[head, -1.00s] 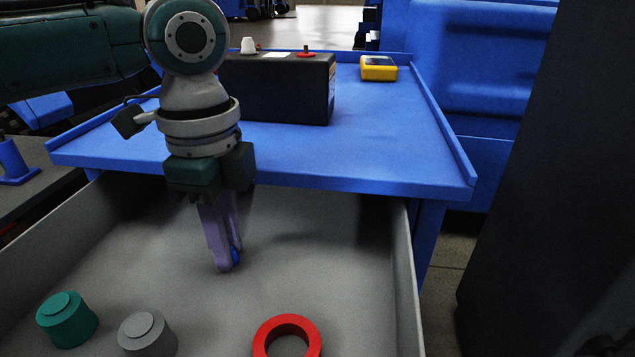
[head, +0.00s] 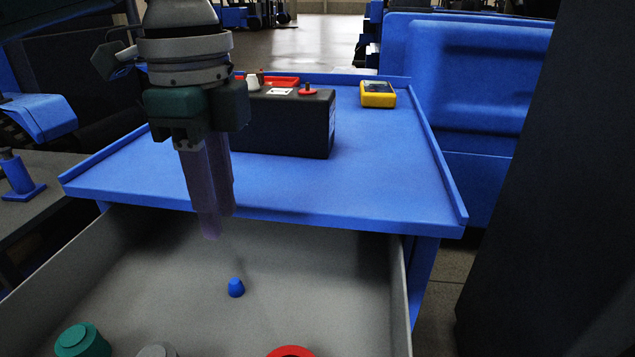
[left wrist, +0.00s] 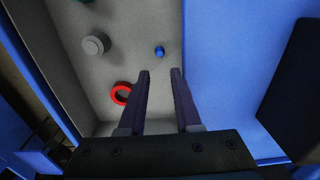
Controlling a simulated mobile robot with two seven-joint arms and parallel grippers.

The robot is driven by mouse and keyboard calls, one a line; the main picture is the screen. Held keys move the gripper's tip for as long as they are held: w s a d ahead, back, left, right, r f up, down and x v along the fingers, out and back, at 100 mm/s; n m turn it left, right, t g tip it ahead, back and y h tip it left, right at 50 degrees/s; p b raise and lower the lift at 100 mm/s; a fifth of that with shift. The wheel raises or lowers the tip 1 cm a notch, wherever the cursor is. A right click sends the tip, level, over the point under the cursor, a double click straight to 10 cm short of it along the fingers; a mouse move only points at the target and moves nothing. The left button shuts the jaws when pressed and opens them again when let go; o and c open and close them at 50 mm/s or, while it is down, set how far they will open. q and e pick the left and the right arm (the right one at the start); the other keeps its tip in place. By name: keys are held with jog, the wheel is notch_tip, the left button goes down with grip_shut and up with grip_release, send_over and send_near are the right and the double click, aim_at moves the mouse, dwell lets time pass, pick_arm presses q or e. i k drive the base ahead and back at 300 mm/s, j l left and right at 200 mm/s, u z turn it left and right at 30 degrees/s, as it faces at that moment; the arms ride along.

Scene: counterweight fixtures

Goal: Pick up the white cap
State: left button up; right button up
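The white cap (head: 253,82) sits on top of the black battery-like box (head: 290,125) on the blue table, near its left end. My left gripper (head: 214,225) hangs over the grey drawer by the table's front edge, pointing down. It is nearer to me than the white cap and well apart from it. In the left wrist view its two fingers (left wrist: 161,72) are apart with nothing between them. The white cap does not show in the left wrist view. My right gripper is not in view.
A blue cap (head: 236,288) lies in the grey drawer, with a red ring (head: 291,351), a green stepped cylinder (head: 82,340) and a grey one (left wrist: 95,45). A red knob (head: 307,91) is on the black box. A yellow meter (head: 378,94) stands behind right. The table's front right is clear.

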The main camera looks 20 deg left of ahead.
aim_at(252, 81)
jog(key=u, duration=0.9)
